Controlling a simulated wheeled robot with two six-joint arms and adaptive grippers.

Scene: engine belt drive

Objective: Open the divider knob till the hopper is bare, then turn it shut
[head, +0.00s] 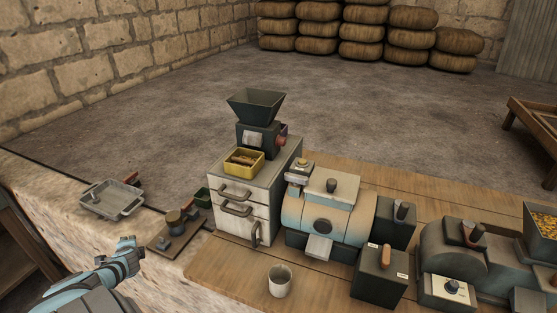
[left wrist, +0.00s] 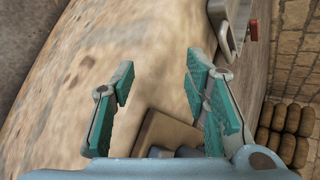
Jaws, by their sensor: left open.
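The dark hopper (head: 256,106) is a square funnel on a dark block on top of the pale cabinet. No contents show above its rim; the bottom of the funnel is hidden. A small reddish knob (head: 283,141) sits on the right side of the block; I cannot tell its turn position or whether it is the divider knob. My left gripper (head: 131,252) is at the lower left, over the stone ledge, well apart from the hopper. In the left wrist view its teal-padded fingers (left wrist: 161,75) are spread and nothing is between them. My right gripper is not in view.
A yellow tray (head: 232,165) with brown pieces stands before the hopper. A grey pan (head: 112,209) and a wooden board (head: 163,238) with fittings lie near my left gripper. A cup (head: 280,283) and a blue-orange drum machine (head: 321,220) stand to the right.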

